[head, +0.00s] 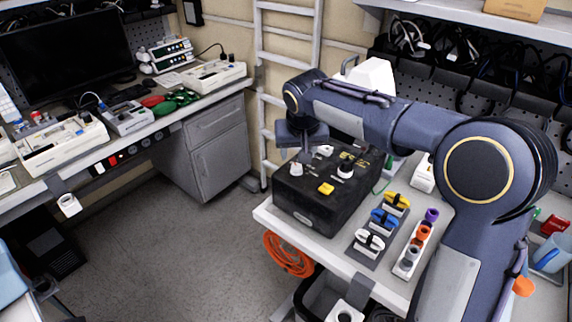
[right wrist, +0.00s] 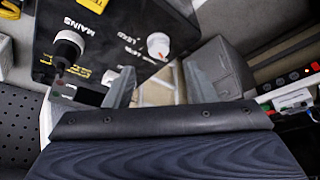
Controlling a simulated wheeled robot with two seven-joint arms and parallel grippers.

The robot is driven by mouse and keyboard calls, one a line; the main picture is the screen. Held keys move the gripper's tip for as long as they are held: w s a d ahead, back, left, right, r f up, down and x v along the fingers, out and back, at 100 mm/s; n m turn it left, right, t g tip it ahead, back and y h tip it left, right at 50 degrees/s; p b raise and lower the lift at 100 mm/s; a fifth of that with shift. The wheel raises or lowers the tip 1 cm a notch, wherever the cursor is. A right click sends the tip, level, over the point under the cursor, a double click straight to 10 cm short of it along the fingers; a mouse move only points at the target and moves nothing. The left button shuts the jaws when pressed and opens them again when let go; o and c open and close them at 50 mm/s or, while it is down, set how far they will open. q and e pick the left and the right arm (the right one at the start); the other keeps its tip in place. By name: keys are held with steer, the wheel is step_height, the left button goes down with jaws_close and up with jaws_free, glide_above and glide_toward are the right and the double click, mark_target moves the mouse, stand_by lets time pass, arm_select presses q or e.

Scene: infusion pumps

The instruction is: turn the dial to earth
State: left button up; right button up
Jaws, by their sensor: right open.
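A black tester box (head: 310,201) stands on the white cart, with knobs, a yellow part (head: 326,188) and yellow lettering on top. A white knob (head: 297,169) sits near its left corner and a dark dial with a white base (head: 345,168) farther right. In the right wrist view, a dark dial (right wrist: 68,48) is beside the MAINS label, and a white knob (right wrist: 158,45) is near the box edge. I cannot read which dial is marked earth. My right gripper (head: 302,140) is open over the box's far left part; its fingers (right wrist: 160,78) show apart.
Right of the box are a holder with yellow, blue and white pieces (head: 382,222) and a white rack with coloured rings (head: 411,252). A ladder (head: 262,100) stands behind. The left bench (head: 160,110) holds devices and a monitor. The floor between is clear.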

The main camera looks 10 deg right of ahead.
mark_target(296, 166)
steer(key=x, duration=0.6)
steer(key=shift+f+p, duration=0.3)
steer(key=shift+p, duration=0.05)
steer(key=shift+d, duration=0.1)
steer(key=c, duration=1)
